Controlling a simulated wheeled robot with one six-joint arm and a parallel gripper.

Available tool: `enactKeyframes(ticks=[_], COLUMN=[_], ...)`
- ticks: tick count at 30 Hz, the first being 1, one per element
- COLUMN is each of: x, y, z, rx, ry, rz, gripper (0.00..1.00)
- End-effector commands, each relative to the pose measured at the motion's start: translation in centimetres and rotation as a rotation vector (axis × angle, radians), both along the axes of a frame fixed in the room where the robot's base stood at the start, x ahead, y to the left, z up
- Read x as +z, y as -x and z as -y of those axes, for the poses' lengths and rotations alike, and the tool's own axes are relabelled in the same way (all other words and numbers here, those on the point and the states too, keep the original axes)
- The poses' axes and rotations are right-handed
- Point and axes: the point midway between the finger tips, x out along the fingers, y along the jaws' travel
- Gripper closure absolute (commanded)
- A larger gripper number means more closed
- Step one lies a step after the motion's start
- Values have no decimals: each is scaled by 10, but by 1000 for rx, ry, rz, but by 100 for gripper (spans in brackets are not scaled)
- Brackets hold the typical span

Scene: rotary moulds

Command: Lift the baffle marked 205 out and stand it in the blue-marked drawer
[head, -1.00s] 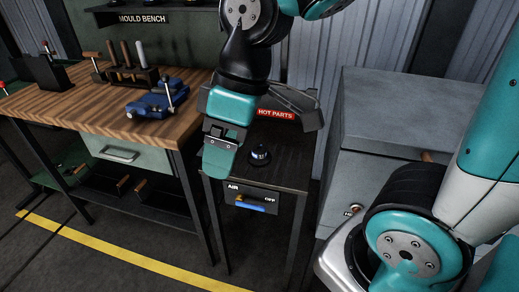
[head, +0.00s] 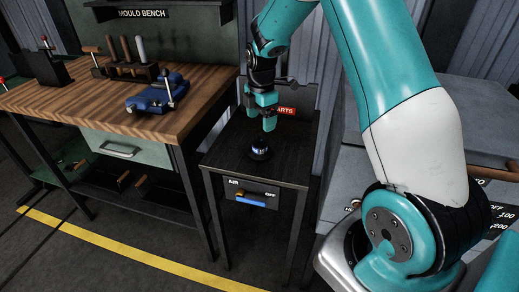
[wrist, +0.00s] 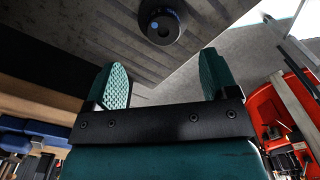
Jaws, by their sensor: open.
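A small round black piece with a blue ring (head: 260,147) stands on the dark side table (head: 225,158). It also shows in the wrist view (wrist: 160,25), beyond my fingertips; I cannot read a 205 on it or tell whether it is the baffle. My gripper (head: 268,125) is open and empty, pointing down near this piece and apart from it. Its two green ribbed fingers stand wide apart in the wrist view (wrist: 162,75). A blue strip (head: 251,200) marks the AIR panel on the table's front; I cannot tell whether this is a drawer.
The wooden mould bench (head: 95,110) at left holds a blue vise (head: 157,97) and a tool rack (head: 125,72). It has a pale green drawer (head: 125,150), shut. A partly covered HOT PARTS sign (head: 286,110) is behind my gripper. A grey cabinet (head: 345,165) stands at right.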

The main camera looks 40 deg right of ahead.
Motion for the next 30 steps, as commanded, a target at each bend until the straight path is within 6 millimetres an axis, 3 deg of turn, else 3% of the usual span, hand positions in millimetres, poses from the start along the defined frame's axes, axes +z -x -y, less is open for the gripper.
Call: enactKeyframes(ticks=[5, 13, 21, 30], x=[-34, -55, -94, -99], y=[1, 1, 4, 3], z=[-1, -2, -6, -5], rx=[0, 1, 1, 0], ry=[-1, -1, -1, -1], rz=[-4, -2, -2, 1], gripper=[20, 20, 20, 20])
